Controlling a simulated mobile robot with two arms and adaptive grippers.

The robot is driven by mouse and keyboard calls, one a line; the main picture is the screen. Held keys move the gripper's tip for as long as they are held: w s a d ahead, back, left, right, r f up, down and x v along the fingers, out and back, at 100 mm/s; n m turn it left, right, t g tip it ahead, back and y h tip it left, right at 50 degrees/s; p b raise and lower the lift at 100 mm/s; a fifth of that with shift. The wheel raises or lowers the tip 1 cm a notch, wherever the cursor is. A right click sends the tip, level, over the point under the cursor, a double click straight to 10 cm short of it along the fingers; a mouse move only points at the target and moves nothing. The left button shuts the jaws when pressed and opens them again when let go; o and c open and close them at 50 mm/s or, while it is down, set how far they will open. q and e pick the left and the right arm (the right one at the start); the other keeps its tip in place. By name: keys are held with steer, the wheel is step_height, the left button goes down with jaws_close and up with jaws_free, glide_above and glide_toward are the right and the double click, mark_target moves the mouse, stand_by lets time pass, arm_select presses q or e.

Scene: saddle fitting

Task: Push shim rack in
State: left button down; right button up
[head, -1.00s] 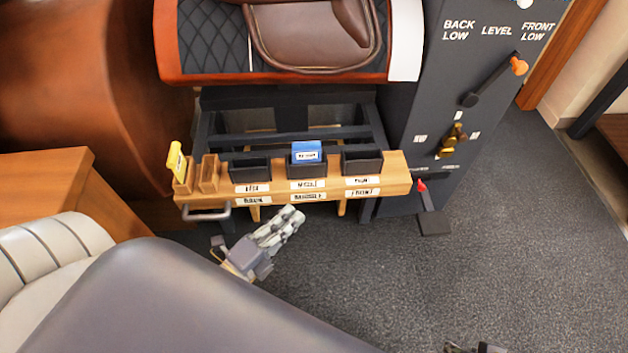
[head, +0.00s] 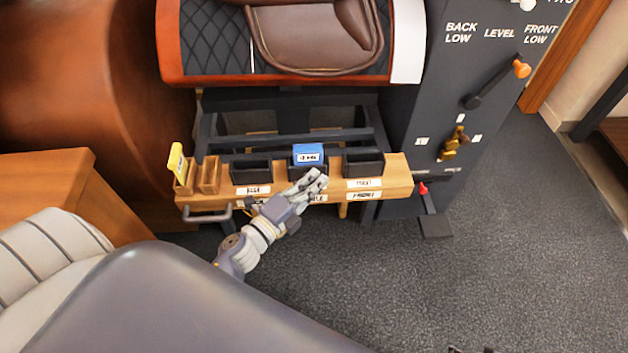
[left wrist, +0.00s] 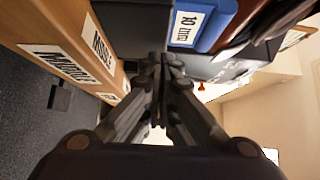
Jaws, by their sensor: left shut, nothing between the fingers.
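The shim rack (head: 400,175) is a wooden drawer-like rack standing out from the dark frame under the saddle, with a metal handle (head: 207,213) at its left front. It bears black bins; a blue shim (head: 318,158) stands in the middle bin. A yellow shim (head: 177,163) stands in a wooden slot at the left end. My left gripper (head: 318,180) is shut and empty at the rack's front middle, hiding part of the labels. In the left wrist view its fingertips (left wrist: 160,64) are close to the middle bin and the blue shim, marked 10 mm (left wrist: 200,22); contact is unclear.
A dark panel (head: 480,60) with levers and knobs stands right of the rack, with a red-tipped pedal (head: 434,222) at its foot. A wooden cabinet (head: 60,190) is at left. Grey floor (head: 500,270) is free in front and to the right. The saddle (head: 310,40) is above.

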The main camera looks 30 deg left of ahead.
mark_target(312, 155)
arm_select(q)
steer(key=shift+w, duration=0.1)
